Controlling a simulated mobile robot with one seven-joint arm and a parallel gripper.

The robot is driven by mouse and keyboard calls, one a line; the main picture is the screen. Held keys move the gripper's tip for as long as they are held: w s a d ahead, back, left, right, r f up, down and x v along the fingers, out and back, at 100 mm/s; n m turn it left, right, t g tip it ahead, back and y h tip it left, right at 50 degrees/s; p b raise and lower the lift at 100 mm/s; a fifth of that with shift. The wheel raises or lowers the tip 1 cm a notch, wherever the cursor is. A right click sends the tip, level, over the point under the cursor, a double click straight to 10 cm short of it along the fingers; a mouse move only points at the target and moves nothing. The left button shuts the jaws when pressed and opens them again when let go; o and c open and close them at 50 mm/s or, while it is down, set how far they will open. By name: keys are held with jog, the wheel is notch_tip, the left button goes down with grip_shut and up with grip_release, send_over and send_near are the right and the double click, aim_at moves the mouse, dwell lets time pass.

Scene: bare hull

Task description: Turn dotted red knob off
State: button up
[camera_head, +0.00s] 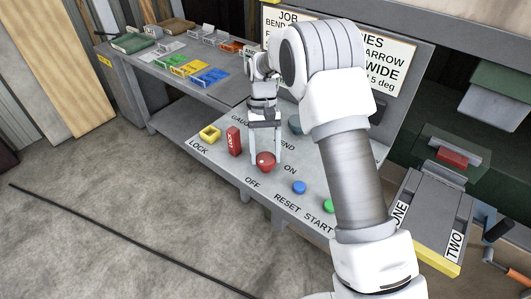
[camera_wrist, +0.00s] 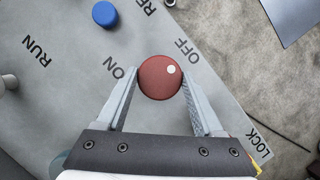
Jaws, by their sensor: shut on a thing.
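The red knob (camera_head: 265,161) is round and stands on the grey sloped panel, between the printed words ON and OFF. In the wrist view the knob (camera_wrist: 155,80) shows a white dot near its edge, on the side toward the word OFF. My gripper (camera_head: 266,157) reaches down over the panel with one finger on each side of the knob. In the wrist view my gripper (camera_wrist: 160,74) is shut on the knob, its fingertips against the knob's sides.
A blue button (camera_head: 299,187) and a green button (camera_head: 327,205) sit right of the knob. A red LOCK block (camera_head: 234,141) and a yellow square ring (camera_head: 209,134) stand left. A side bench (camera_head: 160,75) holds coloured trays. Floor in front is mostly clear.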

jog(key=o, duration=1.4)
jog(key=v, duration=1.7)
jog(key=shift+w+r+p, duration=0.1)
jog(key=shift+w+p, duration=0.05)
jog(key=shift+p, duration=0.25)
jog(key=shift+r, duration=0.1)
